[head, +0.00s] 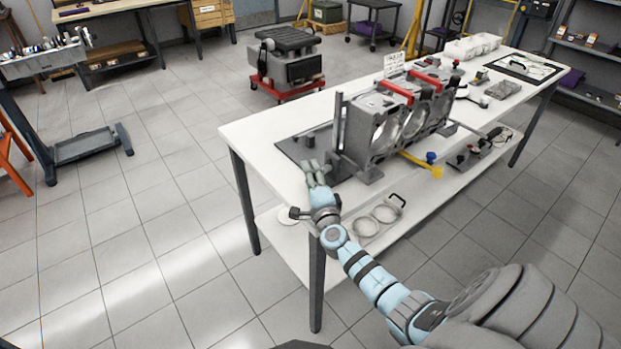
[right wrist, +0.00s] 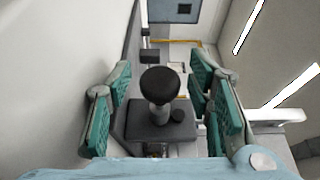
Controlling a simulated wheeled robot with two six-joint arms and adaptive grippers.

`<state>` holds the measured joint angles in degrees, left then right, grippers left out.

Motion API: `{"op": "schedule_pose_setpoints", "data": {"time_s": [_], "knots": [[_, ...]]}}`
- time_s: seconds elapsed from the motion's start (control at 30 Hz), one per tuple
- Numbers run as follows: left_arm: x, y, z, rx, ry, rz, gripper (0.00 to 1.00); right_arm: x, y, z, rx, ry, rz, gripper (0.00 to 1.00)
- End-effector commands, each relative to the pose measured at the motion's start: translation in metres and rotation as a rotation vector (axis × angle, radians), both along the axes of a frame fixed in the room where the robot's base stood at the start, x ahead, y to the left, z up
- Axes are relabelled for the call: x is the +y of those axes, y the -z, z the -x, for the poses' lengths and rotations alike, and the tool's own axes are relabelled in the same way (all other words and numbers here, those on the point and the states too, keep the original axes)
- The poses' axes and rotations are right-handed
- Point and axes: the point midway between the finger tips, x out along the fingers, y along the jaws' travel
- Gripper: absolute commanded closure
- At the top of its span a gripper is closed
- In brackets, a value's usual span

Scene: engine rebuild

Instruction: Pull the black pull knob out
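The black pull knob (right wrist: 160,84) has a round black head on a short grey stem. It rises from a dark grey block (right wrist: 155,125) in the right wrist view. My right gripper (right wrist: 163,98) is open, with green-padded fingers on either side of the knob. Gaps show between the pads and the knob, so it holds nothing. In the head view my right gripper (head: 314,172) is at the near left edge of the white workbench, just in front of small dark parts on a dark mat. I cannot clearly tell the knob there. My left gripper is not in view.
A grey engine block (head: 385,130) with red bars stands on the workbench (head: 262,130), right of my gripper. A yellow part (head: 424,164) sits at its front. Metal rings (head: 375,217) lie on the lower shelf. The floor to the left is largely clear.

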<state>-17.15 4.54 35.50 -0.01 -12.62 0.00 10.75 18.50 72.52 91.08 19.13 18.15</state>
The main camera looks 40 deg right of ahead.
Motion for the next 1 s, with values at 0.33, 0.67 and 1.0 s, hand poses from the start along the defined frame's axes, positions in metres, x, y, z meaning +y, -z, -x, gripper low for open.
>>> {"op": "schedule_pose_setpoints", "data": {"time_s": [0.33,0.67,1.0], "knots": [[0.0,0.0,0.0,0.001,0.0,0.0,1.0,0.0,0.0,0.0,0.0,0.0,0.0,1.0],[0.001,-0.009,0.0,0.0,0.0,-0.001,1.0,0.017,-0.001,0.0,0.002,-0.001,-0.001,1.0],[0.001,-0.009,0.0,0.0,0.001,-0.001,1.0,0.023,0.001,-0.001,0.002,-0.006,-0.002,0.64]]}}
